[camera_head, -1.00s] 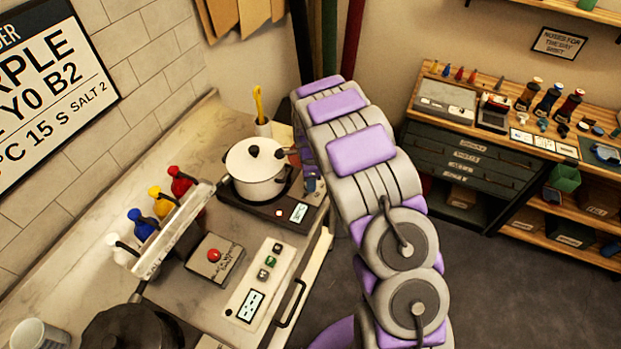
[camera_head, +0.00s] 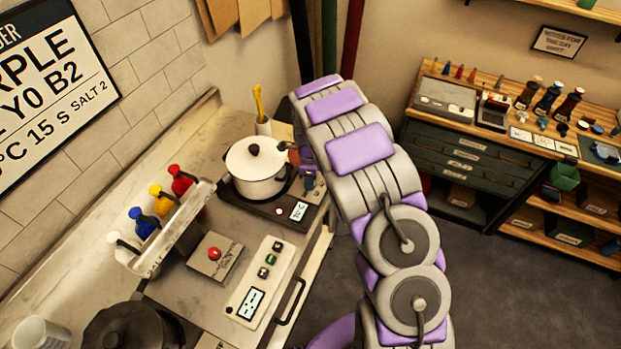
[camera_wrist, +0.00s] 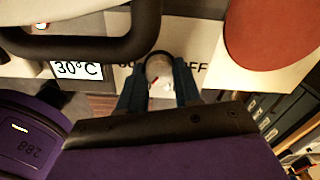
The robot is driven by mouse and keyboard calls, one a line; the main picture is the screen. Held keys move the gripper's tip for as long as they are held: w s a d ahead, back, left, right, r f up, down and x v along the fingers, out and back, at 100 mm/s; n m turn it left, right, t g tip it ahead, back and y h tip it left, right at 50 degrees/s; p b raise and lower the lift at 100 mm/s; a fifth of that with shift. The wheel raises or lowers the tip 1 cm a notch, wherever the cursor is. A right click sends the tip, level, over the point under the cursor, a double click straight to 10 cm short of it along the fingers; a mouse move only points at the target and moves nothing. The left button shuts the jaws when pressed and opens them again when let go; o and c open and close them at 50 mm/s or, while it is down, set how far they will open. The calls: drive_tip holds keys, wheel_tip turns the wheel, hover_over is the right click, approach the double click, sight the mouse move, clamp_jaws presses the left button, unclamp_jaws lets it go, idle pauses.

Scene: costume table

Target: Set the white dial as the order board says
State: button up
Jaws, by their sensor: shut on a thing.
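In the wrist view, the white dial (camera_wrist: 159,68) is a small round knob with a red mark on it. The blue fingers of my gripper (camera_wrist: 158,85) are shut on its two sides. A label ending in "FF" is to its right, and a partly hidden label is to its left. A display (camera_wrist: 77,70) to the left reads 30°C. In the head view, my arm hides the dial and most of my gripper at the right of the hotplate (camera_head: 265,207). The order board (camera_head: 45,85) is cut off; "RPLE", "Y0 B2", "°C 15 S" and "SALT 2" show.
A white pot (camera_head: 257,172) stands on the hotplate. A rack with several coloured bottles (camera_head: 170,235), a red-button box (camera_head: 214,255) and a control panel (camera_head: 262,282) lie to its left and front. In the wrist view, a dark bar (camera_wrist: 85,45) passes close to the fingers.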

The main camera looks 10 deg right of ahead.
drive_tip(key=o, duration=1)
drive_tip(key=shift+w+a, duration=0.1)
drive_tip(key=shift+w, duration=0.05)
drive_tip(key=shift+o, duration=0.2)
drive_tip(key=shift+r, duration=0.1)
wheel_tip(320, 180, up, 17)
drive_tip(key=p, duration=0.1)
